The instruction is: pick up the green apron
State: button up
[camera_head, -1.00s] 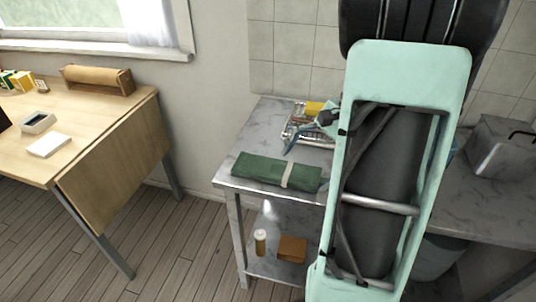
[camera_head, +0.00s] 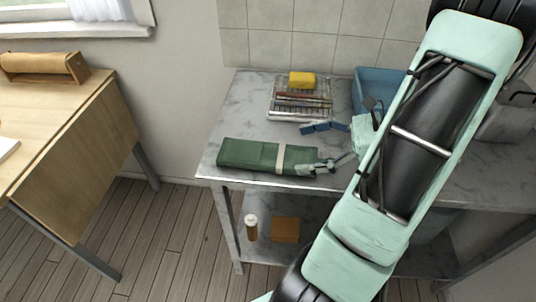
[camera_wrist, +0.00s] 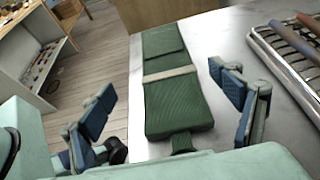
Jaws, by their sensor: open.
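The green apron (camera_head: 245,154) is a folded flat bundle with a pale band around it. It lies along the front edge of the grey marbled table (camera_head: 236,105). In the wrist view the apron (camera_wrist: 178,105) stretches away from me, with a short green tab at its near end. My gripper (camera_head: 319,147) is open and empty at the apron's right end. In the wrist view the blue-padded fingers of my gripper (camera_wrist: 165,98) appear on either side of the apron. I cannot tell how high they are above the table.
A wire rack (camera_head: 285,110) with thin rods and a yellow sponge (camera_head: 302,79) sits behind. A blue bin (camera_head: 372,85) stands behind my arm. A bottle (camera_head: 251,228) and a brown box (camera_head: 285,230) are on the lower shelf. A wooden desk (camera_head: 85,135) is at left.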

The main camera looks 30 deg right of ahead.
aim_at(268, 153)
jog(key=x, duration=0.2)
jog(key=shift+w+a+f, duration=0.1)
jog(key=shift+a+f, duration=0.05)
jog(key=shift+a, duration=0.05)
jog(key=x, duration=0.1)
jog(key=b+x, duration=0.1)
jog(key=x, duration=0.2)
jog(key=shift+w+f, duration=0.45)
jog(key=shift+w, duration=0.05)
jog(key=shift+w+a+f, duration=0.15)
jog(key=shift+w+a, duration=0.1)
jog(key=shift+a, duration=0.05)
jog(key=c, duration=1.4)
